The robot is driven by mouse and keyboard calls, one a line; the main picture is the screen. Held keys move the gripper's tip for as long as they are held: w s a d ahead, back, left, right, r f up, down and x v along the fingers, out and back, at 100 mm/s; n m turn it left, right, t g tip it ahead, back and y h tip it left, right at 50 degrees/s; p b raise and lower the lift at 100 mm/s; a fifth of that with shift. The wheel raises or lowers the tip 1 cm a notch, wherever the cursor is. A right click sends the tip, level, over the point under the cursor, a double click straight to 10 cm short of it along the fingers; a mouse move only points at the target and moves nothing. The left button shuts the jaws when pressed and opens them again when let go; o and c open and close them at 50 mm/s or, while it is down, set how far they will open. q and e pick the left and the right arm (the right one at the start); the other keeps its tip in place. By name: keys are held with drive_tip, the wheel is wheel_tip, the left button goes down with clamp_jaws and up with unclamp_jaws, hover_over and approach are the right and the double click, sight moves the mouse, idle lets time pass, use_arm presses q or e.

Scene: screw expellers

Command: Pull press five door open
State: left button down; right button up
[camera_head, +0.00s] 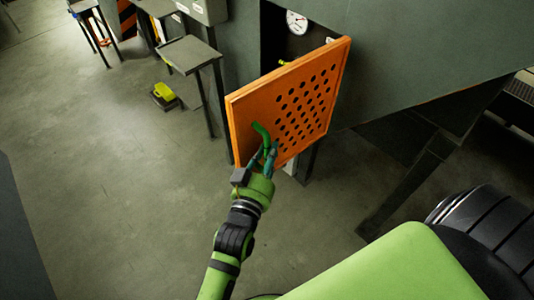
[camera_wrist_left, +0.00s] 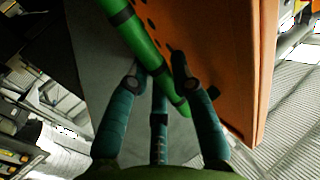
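The press door is an orange panel (camera_head: 262,108) with rows of dark round holes. It stands swung out at an angle, with a dark opening (camera_head: 279,40) behind it. Its curved green handle (camera_head: 262,132) is on the lower left of its face, and shows as a slanting green bar in the left wrist view (camera_wrist_left: 143,46). My left gripper (camera_head: 268,150) is at the handle's lower end. Its teal fingers (camera_wrist_left: 160,62) reach to both sides of the bar; whether they clamp it is unclear. My right gripper is not in view.
A white dial gauge (camera_head: 296,22) and a small yellow part (camera_head: 283,63) show by the opening. A grey stand (camera_head: 188,54) and a yellow-and-black pedal (camera_head: 164,95) are at the upper left.

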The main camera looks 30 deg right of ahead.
use_arm(q)
drive_tip(key=c, duration=1.1)
unclamp_jaws()
drive_tip(key=shift+d+r, duration=0.15)
drive_tip(key=shift+r, duration=0.2)
drive_tip(key=shift+o, duration=0.3)
drive_tip(key=shift+w+d+f, duration=0.1)
drive_tip(key=shift+d+f, duration=0.1)
drive_tip(key=shift+d, duration=0.1)
drive_tip(key=v, duration=1.2)
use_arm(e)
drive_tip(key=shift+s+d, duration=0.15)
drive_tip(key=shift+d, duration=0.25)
